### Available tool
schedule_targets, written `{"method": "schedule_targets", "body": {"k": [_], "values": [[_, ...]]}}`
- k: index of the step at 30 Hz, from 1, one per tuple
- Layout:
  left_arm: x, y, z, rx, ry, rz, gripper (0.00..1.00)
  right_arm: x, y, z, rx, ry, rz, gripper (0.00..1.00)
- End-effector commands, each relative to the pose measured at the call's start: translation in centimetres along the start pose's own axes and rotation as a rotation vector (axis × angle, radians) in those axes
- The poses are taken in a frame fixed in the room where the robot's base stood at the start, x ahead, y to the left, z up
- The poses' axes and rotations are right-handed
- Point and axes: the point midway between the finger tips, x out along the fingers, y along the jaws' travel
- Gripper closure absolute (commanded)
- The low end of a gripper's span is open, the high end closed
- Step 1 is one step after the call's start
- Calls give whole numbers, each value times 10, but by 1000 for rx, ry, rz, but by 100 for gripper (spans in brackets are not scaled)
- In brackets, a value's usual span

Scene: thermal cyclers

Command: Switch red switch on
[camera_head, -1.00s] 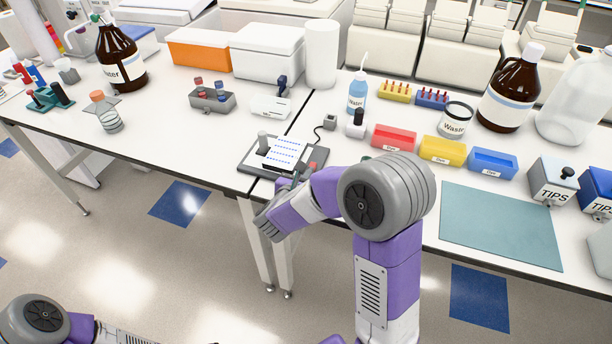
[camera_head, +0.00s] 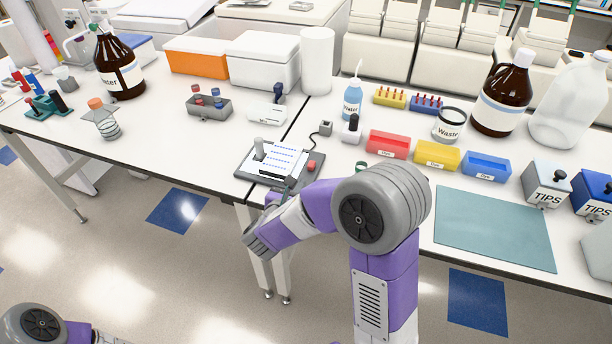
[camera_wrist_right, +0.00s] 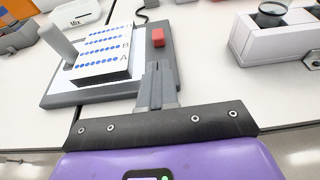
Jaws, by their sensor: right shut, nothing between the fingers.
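The red switch (camera_head: 311,166) is a small red block on the right part of a grey device (camera_head: 245,172) at the bench's front edge. In the right wrist view, the red switch (camera_wrist_right: 158,37) stands just beyond my fingertips, with a visible gap. The grey device (camera_wrist_right: 62,97) holds a white block with rows of blue dots and has a grey post. My right gripper (camera_head: 290,184) is at the device's front edge. Its fingers, also in the right wrist view (camera_wrist_right: 156,68), are shut and empty, pointing toward the switch. My left gripper is out of view.
A small grey block with a cable (camera_head: 325,128) lies behind the device. Red (camera_head: 388,144), yellow (camera_head: 436,156) and blue (camera_head: 486,167) boxes stand to the right. A teal mat (camera_head: 494,228) lies at the right front. A grey tube rack (camera_head: 209,107) stands behind left.

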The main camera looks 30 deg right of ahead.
Motion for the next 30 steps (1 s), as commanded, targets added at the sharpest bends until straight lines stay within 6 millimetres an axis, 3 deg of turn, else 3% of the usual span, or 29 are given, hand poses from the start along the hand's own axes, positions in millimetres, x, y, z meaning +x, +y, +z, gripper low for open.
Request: {"method": "schedule_targets", "body": {"k": [1,6,11,30], "values": [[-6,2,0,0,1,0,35,-14,2,3,-1,0,6,100],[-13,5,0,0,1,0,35,-47,1,2,-2,0,5,100],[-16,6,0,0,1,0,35,-65,1,1,0,1,2,100],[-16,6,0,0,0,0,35,-70,0,0,0,0,0,100]]}}
